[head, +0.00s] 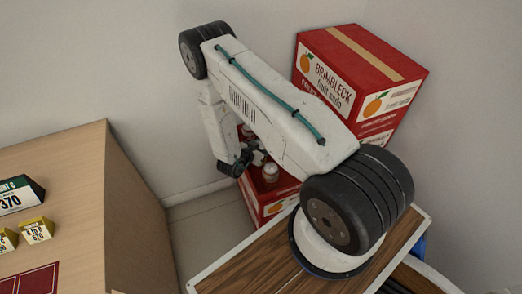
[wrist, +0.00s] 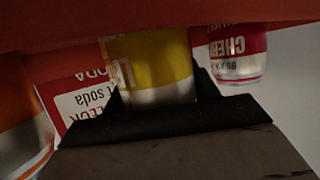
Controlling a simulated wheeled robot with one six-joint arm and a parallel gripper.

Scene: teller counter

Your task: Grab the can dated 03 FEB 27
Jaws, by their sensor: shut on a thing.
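My gripper (head: 236,164) is low beside the open red crate, partly hidden by my arm in the head view. In the wrist view my gripper (wrist: 160,98) is shut on a yellow can (wrist: 153,62) with a pale lower band. No date can be read on this can. An orange-and-white can (wrist: 22,130) shows at the left edge. In the head view a pale-topped can (head: 270,172) sits in the crate.
The open red crate (head: 256,207) stands below a closed red Brimbleck fruit soda carton (head: 375,65). In the wrist view a red edge (wrist: 60,25) runs across the top, close to the cans. A wooden counter (head: 85,165) with price signs is at the left.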

